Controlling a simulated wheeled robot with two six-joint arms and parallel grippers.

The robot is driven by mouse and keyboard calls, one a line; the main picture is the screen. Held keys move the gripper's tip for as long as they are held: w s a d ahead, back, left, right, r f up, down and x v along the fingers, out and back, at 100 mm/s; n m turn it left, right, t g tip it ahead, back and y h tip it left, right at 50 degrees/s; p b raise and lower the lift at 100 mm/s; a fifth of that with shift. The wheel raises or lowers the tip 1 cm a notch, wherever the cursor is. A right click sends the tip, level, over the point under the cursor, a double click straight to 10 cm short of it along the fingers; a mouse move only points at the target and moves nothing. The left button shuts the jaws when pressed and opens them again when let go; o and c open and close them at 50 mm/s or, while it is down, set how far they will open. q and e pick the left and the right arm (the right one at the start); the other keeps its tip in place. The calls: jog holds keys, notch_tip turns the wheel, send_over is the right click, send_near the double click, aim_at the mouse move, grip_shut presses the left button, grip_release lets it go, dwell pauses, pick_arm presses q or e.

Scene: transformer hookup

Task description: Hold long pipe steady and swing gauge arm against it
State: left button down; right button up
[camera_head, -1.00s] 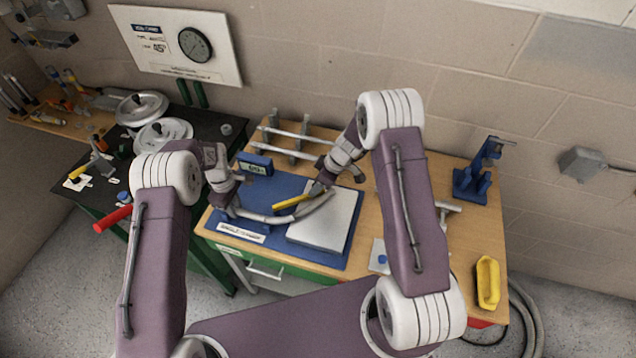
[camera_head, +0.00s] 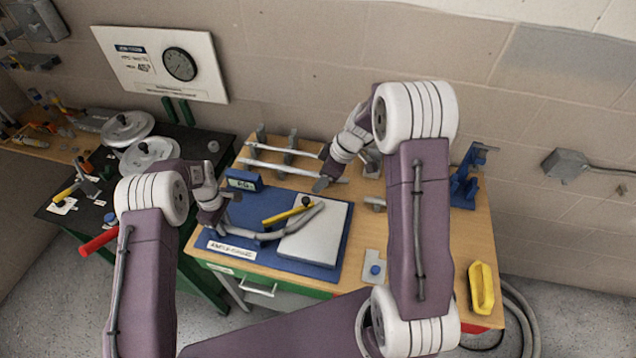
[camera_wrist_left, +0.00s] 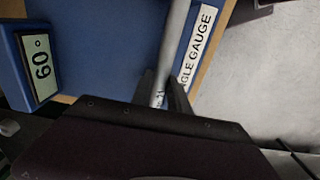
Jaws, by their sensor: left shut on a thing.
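The long pipe (camera_head: 246,233) is grey and bent, and lies across the blue angle gauge board (camera_head: 335,255) and its pale plate. My left gripper (camera_head: 221,224) is shut on the pipe's left end. In the left wrist view the pipe (camera_wrist_left: 176,45) runs out from between the left fingers (camera_wrist_left: 166,92). The yellow gauge arm (camera_head: 284,214) with a black knob lies close along the far side of the pipe; whether they touch cannot be told. My right gripper (camera_head: 322,184) is above and beyond the knob, apart from it. Its jaw opening is too small to judge.
A readout (camera_head: 243,181) stands at the board's back left and shows 60° in the wrist view (camera_wrist_left: 40,64). A rack with straight pipes (camera_head: 282,168) is behind. A blue vise (camera_head: 468,182) and a yellow handle-shaped thing (camera_head: 482,288) are at the right.

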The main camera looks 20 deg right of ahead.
dwell(0.3)
pick_arm(q)
jog(key=c, duration=1.2)
grip_release()
notch_tip(320, 180, up, 12)
jog(key=shift+r, duration=0.1)
